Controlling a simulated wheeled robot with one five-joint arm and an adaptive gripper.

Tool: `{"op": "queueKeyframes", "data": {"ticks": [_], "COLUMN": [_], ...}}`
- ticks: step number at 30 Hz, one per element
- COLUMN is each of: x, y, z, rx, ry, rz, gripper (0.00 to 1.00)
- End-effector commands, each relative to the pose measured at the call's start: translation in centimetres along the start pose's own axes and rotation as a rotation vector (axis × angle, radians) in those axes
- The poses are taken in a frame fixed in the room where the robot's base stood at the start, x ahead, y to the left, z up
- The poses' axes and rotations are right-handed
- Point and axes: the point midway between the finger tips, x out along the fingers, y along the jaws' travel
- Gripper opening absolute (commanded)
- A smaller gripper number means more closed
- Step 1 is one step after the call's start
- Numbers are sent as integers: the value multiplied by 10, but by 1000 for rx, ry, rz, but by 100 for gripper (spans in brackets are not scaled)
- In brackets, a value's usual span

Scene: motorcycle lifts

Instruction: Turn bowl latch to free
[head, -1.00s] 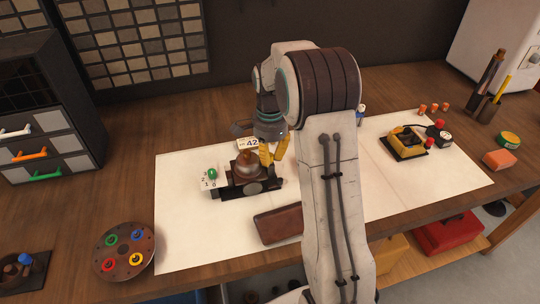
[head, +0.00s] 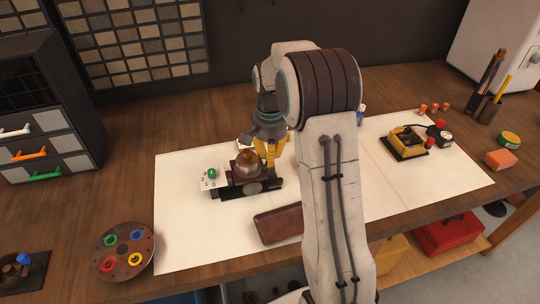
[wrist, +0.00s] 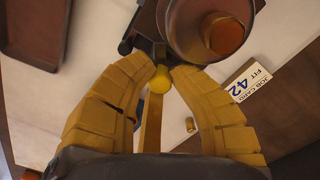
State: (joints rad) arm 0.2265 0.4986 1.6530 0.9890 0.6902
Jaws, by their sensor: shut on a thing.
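The brown, copper-topped bowl (head: 246,162) sits on a dark fixture (head: 238,188) on the white mat; the bowl also fills the top of the wrist view (wrist: 205,35). My gripper (head: 268,160) is right of the bowl in the head view. The latch is hidden by my fingers in the head view.
A job card marked 42 (wrist: 243,89) lies near the bowl. A brown tray (head: 278,223) lies in front. A yellow device (head: 405,142) stands right. The mat's front left is clear.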

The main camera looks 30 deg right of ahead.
Motion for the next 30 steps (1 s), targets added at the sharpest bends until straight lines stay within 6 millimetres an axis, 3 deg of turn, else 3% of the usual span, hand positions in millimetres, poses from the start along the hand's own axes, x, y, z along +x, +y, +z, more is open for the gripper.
{"op": "queueKeyframes", "data": {"ticks": [16,17,18,25,30], "x": [2,2,2,1,1], "y": [1,1,1,0,0], "z": [1,1,1,1,0], "rx": [-31,-30,-30,-30,-30], "ry": [-5,-5,-5,-3,-2], "rz": [4,4,4,2,1], "gripper": [0,20,23,44,45]}}
